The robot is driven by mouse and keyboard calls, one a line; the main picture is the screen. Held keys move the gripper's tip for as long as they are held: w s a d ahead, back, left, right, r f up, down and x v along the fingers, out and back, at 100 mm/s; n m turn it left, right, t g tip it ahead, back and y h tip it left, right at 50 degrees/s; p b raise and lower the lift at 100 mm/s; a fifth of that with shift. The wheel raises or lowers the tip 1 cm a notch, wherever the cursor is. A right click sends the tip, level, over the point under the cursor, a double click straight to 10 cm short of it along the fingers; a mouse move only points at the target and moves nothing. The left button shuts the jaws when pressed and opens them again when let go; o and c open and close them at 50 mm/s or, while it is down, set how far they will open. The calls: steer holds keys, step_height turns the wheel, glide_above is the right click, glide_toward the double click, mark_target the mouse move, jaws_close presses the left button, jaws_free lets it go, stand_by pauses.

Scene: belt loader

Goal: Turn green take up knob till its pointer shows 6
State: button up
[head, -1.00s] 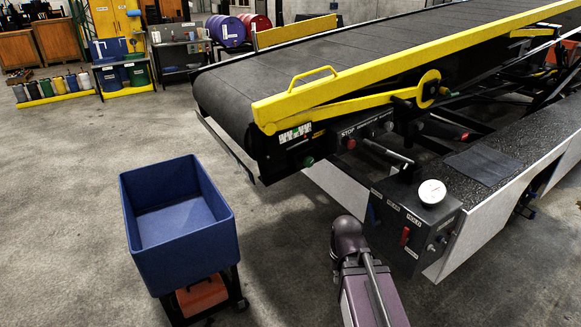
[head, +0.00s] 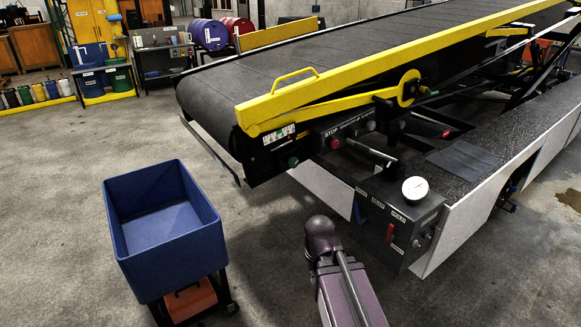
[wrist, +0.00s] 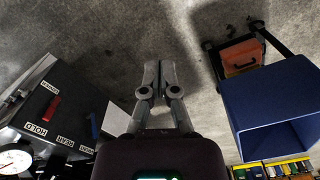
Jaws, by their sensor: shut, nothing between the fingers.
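A small green knob (head: 293,162) is on the dark end panel of the belt loader, under the yellow rail, in the head view. Its pointer and any scale numbers are too small to read. My gripper (wrist: 155,72) points over bare concrete in the wrist view, with its two fingers together and nothing between them. It is apart from the knob, and the knob does not show in the wrist view. In the head view my arm stands in front of the loader, and the fingers cannot be made out there.
A blue bin (head: 160,240) on a wheeled stand is left of my arm; it also shows in the wrist view (wrist: 268,115). A control box (head: 400,232) with levers and a white gauge (head: 415,189) is on the right. Open floor lies between bin and loader.

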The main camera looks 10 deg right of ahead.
steer(key=o, duration=0.7)
steer(key=shift+w, duration=0.15)
steer(key=o, duration=0.3)
steer(key=shift+w+a+f+y, duration=0.2)
steer(key=shift+w+y, duration=0.1)
steer(key=shift+w, duration=0.1)
steer(key=o, duration=0.3)
steer(key=w+a+n+t+y+b, duration=0.2)
steer(key=w+a+n+t+y, duration=0.1)
steer(key=w, duration=0.6)
steer(key=shift+y, duration=0.5)
steer(key=w+d+r+n+t+y+b, duration=0.1)
steer(key=w+r+n+t+y+b, duration=0.2)
steer(key=w, duration=0.5)
steer(key=w+d+r+t+y+b, duration=0.1)
steer(key=w+d+r+t+y, duration=0.1)
steer(key=w+r+t, duration=0.4)
steer(key=w+d+r+m+t+h+b, duration=0.1)
steer(key=w+d+r+t+h, duration=0.1)
steer(key=w+d+t, duration=0.2)
steer(key=w+d, duration=0.3)
steer(key=w, duration=0.1)
steer(key=shift+d+b, duration=0.4)
steer(key=shift+w+r, duration=0.1)
